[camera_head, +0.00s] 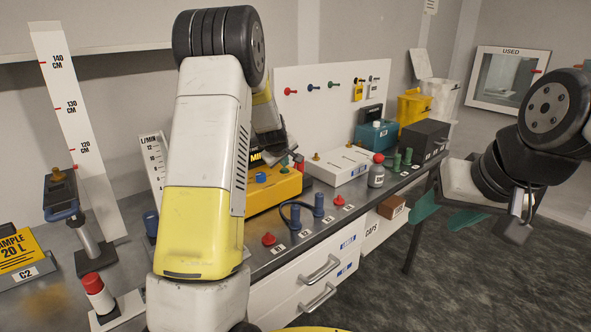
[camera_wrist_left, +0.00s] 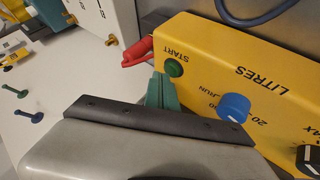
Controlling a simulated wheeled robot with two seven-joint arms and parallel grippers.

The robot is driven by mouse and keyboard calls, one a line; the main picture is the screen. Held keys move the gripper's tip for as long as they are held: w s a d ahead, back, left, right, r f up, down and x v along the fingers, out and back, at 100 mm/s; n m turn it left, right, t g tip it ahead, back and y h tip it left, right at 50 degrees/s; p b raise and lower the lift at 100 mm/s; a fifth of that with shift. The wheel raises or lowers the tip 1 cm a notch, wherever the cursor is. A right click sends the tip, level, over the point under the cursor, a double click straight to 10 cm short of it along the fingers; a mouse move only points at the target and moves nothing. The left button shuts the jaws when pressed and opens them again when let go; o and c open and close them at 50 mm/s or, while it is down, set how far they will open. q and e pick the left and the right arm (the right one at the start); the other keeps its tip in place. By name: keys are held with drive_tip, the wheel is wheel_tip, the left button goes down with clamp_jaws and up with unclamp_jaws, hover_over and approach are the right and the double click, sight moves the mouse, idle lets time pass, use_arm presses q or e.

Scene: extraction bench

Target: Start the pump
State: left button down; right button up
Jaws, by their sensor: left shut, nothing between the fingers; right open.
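The yellow pump box (camera_head: 283,188) stands on the bench, partly hidden behind my left arm. In the left wrist view its yellow face (camera_wrist_left: 205,45) carries a green button (camera_wrist_left: 174,67) marked START, a blue knob (camera_wrist_left: 233,107) beside the word RUN, and a black knob (camera_wrist_left: 310,158) at the edge. The green fingertips of my left gripper (camera_wrist_left: 161,92) are shut and empty, right beside the START button. I cannot tell whether they touch it. My right gripper (camera_head: 446,214) is open and empty, off the bench's right end above the floor.
A red piece (camera_wrist_left: 138,52) lies by the box's corner near the button. A pegboard (camera_head: 310,112) rises behind. Floor at right is clear.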

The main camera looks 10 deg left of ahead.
sight(284, 171)
use_arm(q)
drive_tip(key=shift+f, duration=0.45)
idle(0.4)
idle(0.3)
drive_tip(key=shift+r, duration=0.85)
drive_tip(key=shift+r, duration=2.55)
